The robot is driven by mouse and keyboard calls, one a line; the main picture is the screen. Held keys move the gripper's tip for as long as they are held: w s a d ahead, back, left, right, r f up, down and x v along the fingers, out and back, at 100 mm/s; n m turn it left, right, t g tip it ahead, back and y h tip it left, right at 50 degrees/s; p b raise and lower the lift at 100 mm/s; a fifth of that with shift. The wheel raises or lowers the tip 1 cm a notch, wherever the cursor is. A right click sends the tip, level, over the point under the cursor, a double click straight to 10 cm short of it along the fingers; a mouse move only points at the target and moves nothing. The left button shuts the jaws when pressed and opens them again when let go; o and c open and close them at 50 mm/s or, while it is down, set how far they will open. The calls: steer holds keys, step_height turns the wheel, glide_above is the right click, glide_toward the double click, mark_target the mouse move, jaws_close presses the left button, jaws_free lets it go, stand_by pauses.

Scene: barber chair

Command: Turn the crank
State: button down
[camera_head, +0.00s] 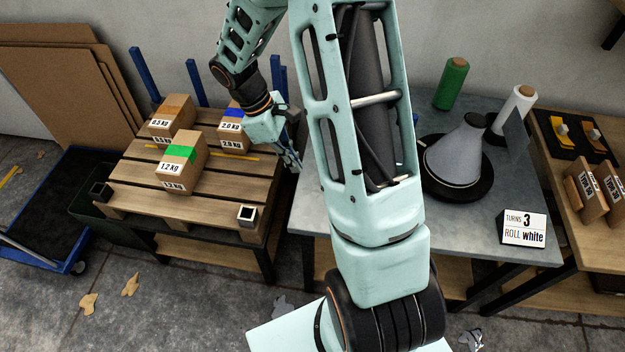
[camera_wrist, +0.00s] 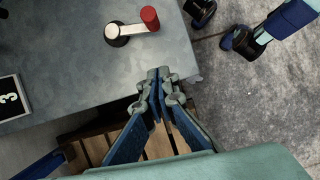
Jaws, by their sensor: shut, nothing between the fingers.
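The crank shows in the wrist view: a metal arm (camera_wrist: 131,30) on a dark round hub with a red knob (camera_wrist: 150,17) at its end, on the grey table (camera_wrist: 70,70) near its edge. I do not see the crank in the head view, where my arm covers part of the table (camera_head: 305,215). My gripper (camera_wrist: 160,74) is shut and empty, apart from the crank, with its tips toward the table edge below the knob in the picture. In the head view my gripper (camera_head: 294,163) is between the pallet and the table. A card (camera_head: 525,229) reads "TURNS 3 ROLL white".
A green roll (camera_head: 452,84), a white roll (camera_head: 513,108) and a grey cone (camera_head: 455,155) on a dark disc stand on the table. Boxes marked with weights, one green-taped (camera_head: 181,165), sit on a wooden pallet (camera_head: 135,200) at left. A side table (camera_head: 563,180) is at right.

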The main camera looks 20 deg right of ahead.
steer(key=x, duration=1)
steer(key=shift+d+f, duration=0.15)
steer(key=shift+s+d+p, duration=0.25)
steer(key=shift+s+d, duration=0.35)
steer(key=shift+d, duration=0.2)
steer(key=shift+s+d+p, duration=0.25)
steer(key=shift+s+d, duration=0.3)
steer(key=shift+d, duration=0.2)
steer(key=shift+s, duration=0.1)
